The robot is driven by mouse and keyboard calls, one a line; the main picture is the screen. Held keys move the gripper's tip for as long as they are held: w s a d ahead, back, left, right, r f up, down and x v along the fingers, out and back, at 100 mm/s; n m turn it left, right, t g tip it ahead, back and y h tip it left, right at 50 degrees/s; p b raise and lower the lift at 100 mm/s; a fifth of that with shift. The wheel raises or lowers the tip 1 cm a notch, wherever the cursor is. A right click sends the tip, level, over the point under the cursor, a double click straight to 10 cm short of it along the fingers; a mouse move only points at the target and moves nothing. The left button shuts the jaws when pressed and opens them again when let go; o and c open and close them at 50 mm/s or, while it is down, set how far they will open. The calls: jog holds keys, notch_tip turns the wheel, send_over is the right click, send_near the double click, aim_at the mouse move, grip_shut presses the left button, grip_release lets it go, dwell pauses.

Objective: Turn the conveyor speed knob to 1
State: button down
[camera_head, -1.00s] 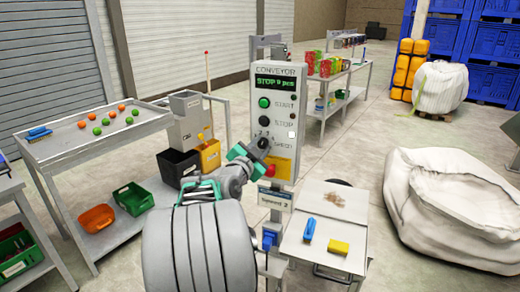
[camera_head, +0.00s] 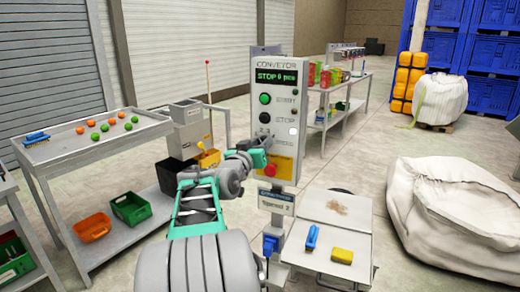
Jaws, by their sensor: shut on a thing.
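The grey conveyor control panel (camera_head: 291,150) stands upright in the middle of the head view. Its display (camera_head: 276,76) shows green text that reads STOP and a count. A green START button (camera_head: 264,98) and a black STOP button (camera_head: 264,118) are below it. The speed knob is at the panel's lower left, mostly hidden by my gripper (camera_head: 262,143). My gripper reaches the panel from the left and is shut on the knob. The knob's pointer and most of its scale are covered, so its setting cannot be read.
A red stop button (camera_head: 271,170) on a yellow plate sits just below my gripper. A small table (camera_head: 318,270) with a blue brush and a yellow sponge stands in front. A sorting table (camera_head: 95,148) is at left, a large white sack (camera_head: 450,215) at right.

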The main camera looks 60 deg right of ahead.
jog(key=n, duration=0.5)
jog(key=shift+w+r, duration=0.1)
jog(key=shift+r, duration=0.1)
dwell(0.5)
jog(key=c, duration=1.5)
grip_release()
jog(key=o, duration=0.4)
jog(key=shift+f, duration=0.15)
jog(key=shift+b, duration=0.3)
jog(key=a, duration=0.2)
jog(key=a+b, duration=0.1)
jog(key=a, duration=0.4)
jog(key=shift+s+a, duration=0.3)
jog(key=shift+a, duration=0.05)
